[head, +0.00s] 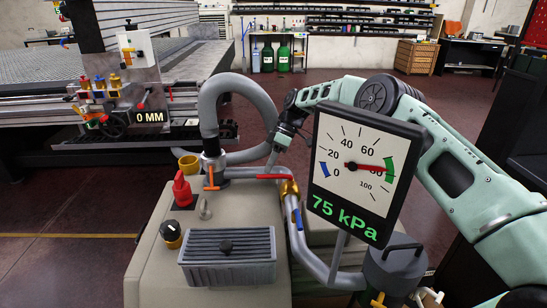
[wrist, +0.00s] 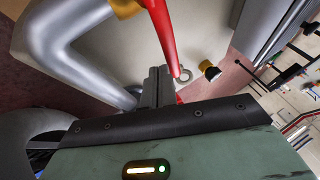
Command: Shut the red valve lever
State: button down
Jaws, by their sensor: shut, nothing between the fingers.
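The red valve lever (head: 270,177) is a flat bar on a brass valve (head: 289,187) in the pipework. In the head view it points left from the valve. In the wrist view the lever (wrist: 164,35) runs down from the top, and its free end is close to the right of my fingertips. My gripper (wrist: 158,72) is shut and empty. In the head view my gripper (head: 273,160) is just above and behind the lever, its tips partly hidden. I cannot tell whether it touches the lever.
A gauge (head: 358,165) reads 75 kPa, in front of my arm. A grey hose (head: 238,85) arches left of my gripper. An orange T-handle (head: 211,180), a red fitting (head: 181,190), a metal ring (head: 205,208) and a ribbed grey box (head: 227,265) stand on the beige housing (head: 155,280).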

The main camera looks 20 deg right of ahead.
jog(key=p+v, duration=0.2)
jog(key=v, duration=0.9)
jog(key=shift+d+r, duration=0.15)
jog(key=shift+r, duration=0.2)
